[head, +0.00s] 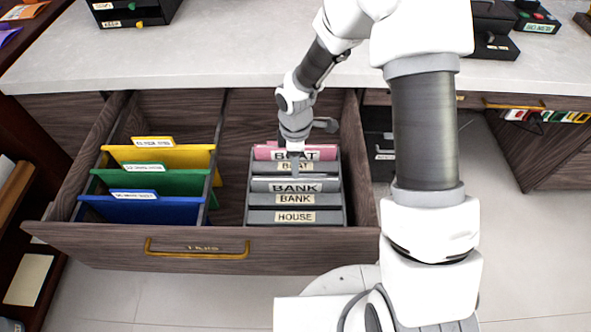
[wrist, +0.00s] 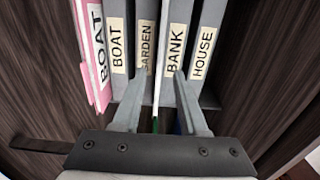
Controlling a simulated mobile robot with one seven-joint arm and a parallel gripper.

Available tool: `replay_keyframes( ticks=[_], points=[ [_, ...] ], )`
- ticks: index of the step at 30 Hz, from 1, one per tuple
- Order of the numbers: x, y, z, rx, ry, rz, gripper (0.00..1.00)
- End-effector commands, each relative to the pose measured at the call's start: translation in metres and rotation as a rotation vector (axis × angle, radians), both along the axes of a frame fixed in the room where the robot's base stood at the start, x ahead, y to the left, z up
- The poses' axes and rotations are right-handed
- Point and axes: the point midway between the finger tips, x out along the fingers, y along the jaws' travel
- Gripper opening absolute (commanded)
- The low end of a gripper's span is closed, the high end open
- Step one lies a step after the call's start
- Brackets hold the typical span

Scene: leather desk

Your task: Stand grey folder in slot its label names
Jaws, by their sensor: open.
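The grey folder (head: 309,184) with a BANK label stands upright in the grey rack (head: 339,213), directly behind the divider labelled BANK (head: 295,199). In the wrist view the folder (wrist: 160,55) is a thin pale edge between the GARDEN and BANK labels. Its lower edge is hidden. My gripper (head: 294,177) is above the rack at the folder's top. In the wrist view my gripper (wrist: 158,108) is open, one finger on each side of the folder, with gaps between. A pink BOAT folder (head: 262,153) stands behind the BOAT divider.
The rack sits in the right part of an open wooden drawer (head: 120,240) with a brass handle. The left part holds yellow (head: 180,157), green (head: 165,182) and blue (head: 150,210) folders. A pale desk top (head: 200,55) lies behind. The drawer's right wall is close to the rack.

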Motion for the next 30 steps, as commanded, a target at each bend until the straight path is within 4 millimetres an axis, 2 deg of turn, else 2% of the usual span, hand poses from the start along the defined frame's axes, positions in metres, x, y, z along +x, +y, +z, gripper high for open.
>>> replay_keyframes(
  ticks=[1, 6, 17, 20, 23, 30],
  points=[
    [0.001, -0.001, 0.015, 0.001, -0.003, -0.001, 0.42],
    [0.000, 0.000, 0.038, 0.000, -0.002, 0.000, 0.42],
    [0.001, -0.004, 0.057, -0.006, -0.013, -0.025, 0.42],
    [0.001, -0.015, 0.080, -0.020, -0.041, -0.093, 0.42],
    [-0.002, -0.030, 0.114, -0.034, -0.087, -0.206, 0.42],
    [-0.027, -0.067, 0.196, -0.032, -0.199, -0.525, 0.42]
  ],
)
